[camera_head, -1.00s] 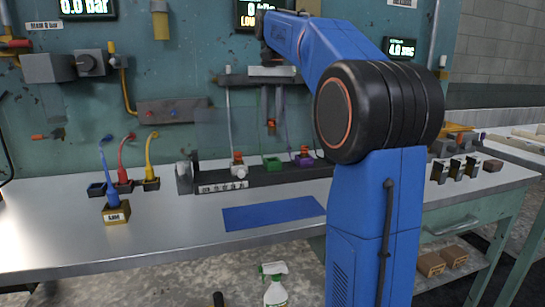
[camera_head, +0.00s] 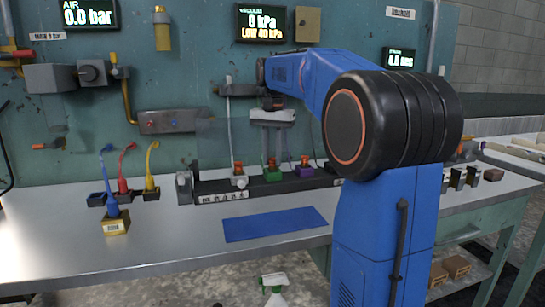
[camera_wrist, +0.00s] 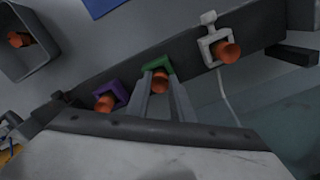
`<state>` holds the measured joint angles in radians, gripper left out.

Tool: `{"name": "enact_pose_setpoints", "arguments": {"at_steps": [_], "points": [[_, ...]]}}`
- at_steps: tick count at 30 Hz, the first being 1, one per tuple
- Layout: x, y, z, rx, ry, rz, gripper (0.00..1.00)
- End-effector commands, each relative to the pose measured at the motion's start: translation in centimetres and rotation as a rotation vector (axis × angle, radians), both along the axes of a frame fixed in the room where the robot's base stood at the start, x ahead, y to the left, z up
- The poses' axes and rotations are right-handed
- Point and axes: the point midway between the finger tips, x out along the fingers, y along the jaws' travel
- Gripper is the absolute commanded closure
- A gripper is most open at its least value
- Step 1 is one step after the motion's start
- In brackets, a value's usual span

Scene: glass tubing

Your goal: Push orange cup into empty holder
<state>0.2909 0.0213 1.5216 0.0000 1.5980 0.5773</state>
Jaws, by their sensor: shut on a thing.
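An orange cup (camera_wrist: 160,82) is between the fingertips of my gripper (camera_wrist: 161,92) in the wrist view. It sits at the green holder (camera_wrist: 158,64); how deep it is seated I cannot tell. In the head view the orange cup (camera_head: 271,161) shows at the top of the green holder (camera_head: 272,175), below my gripper (camera_head: 271,150). The white holder (camera_head: 240,182) to its left and the purple holder (camera_head: 304,172) to its right each have an orange cup too. My gripper points down and is shut on the middle cup.
The holders stand on a dark rail (camera_head: 212,186) on the metal bench. A blue mat (camera_head: 275,224) lies in front. Blue, red and yellow leads (camera_head: 112,190) stand at the left. A grey bin (camera_wrist: 40,65) with an orange piece shows in the wrist view.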

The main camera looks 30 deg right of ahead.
Motion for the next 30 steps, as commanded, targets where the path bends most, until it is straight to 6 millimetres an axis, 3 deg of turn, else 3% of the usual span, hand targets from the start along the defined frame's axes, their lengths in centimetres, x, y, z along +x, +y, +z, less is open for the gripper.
{"name": "enact_pose_setpoints", "arguments": {"at_steps": [6, 7, 9, 20, 26, 30], "points": [[0.0, 0.0, -0.3, 0.0, 0.001, 0.0, 1.0], [0.0, 0.0, -0.3, 0.001, 0.001, 0.0, 0.72], [0.0, 0.0, -0.2, 0.001, 0.001, 0.0, 0.61], [0.0, 0.0, 0.2, 0.0, 0.0, 0.0, 0.61], [0.1, 0.0, 2.7, 0.0, -0.001, 0.0, 0.61], [0.1, 0.0, 5.5, 0.0, -0.001, 0.0, 0.61]]}}
